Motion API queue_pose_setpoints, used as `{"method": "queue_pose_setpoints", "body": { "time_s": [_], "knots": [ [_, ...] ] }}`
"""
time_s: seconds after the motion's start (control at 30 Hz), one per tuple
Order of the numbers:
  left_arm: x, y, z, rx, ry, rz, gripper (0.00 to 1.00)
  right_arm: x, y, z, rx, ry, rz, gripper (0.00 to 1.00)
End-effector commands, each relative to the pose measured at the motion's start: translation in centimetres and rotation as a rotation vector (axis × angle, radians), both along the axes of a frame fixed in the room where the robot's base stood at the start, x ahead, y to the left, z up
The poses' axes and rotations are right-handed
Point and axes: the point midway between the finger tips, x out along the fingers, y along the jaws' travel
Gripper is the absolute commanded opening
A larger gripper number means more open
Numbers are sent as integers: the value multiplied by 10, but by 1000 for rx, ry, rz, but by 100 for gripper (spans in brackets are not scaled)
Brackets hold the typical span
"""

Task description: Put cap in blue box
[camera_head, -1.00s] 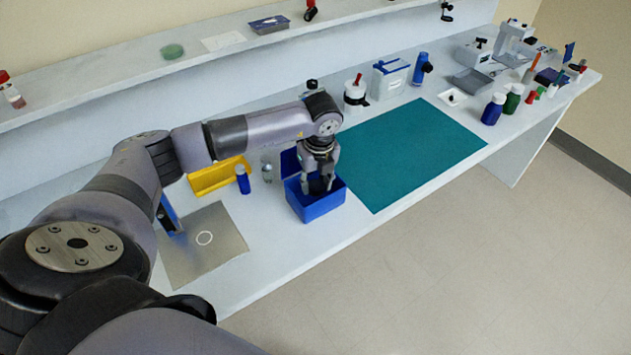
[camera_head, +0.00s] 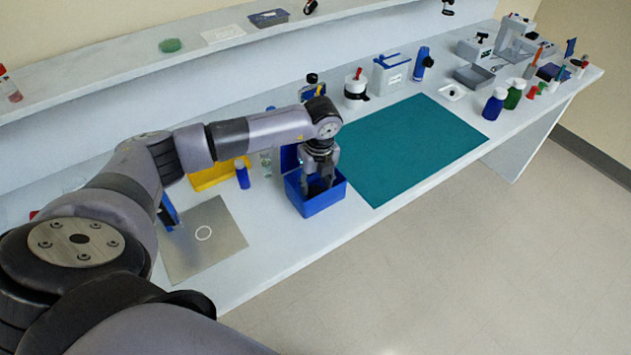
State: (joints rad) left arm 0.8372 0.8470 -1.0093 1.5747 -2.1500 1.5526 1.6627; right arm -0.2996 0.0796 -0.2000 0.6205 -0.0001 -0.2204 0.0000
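The blue box (camera_head: 316,203) stands open on the bench near its front edge, with its lid (camera_head: 289,158) raised at the back left. My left gripper (camera_head: 318,186) points down into the box opening. Its two fingers are apart and I see nothing between them. I cannot make out a cap; the gripper and the box walls hide part of the box's inside. My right gripper is not in view.
A yellow bin (camera_head: 214,175), a blue bottle (camera_head: 242,176) and a metal plate (camera_head: 202,243) are left of the box. A teal mat (camera_head: 415,150) lies clear on the right. Jars, bottles and instruments stand behind and beyond it. A shelf (camera_head: 120,85) runs along the back.

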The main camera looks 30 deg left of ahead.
Motion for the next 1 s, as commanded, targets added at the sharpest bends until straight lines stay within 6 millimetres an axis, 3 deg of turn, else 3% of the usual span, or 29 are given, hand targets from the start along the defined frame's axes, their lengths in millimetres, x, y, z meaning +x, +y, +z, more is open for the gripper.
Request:
{"method": "queue_pose_setpoints", "body": {
  "time_s": [0.2, 0.57, 0.67, 0.77, 1.0],
  "knots": [
    [0, 0, 0, 0, 0, 0, 55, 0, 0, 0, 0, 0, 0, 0],
    [0, 0, 6, 0, 0, 0, 55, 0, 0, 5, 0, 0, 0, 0],
    [0, 0, 19, 0, -1, 0, 55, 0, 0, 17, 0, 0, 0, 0],
    [1, -2, 31, -1, -8, -1, 55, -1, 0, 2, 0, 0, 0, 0],
    [-3, -8, 86, 0, -7, -1, 55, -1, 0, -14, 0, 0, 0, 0]
  ]
}}
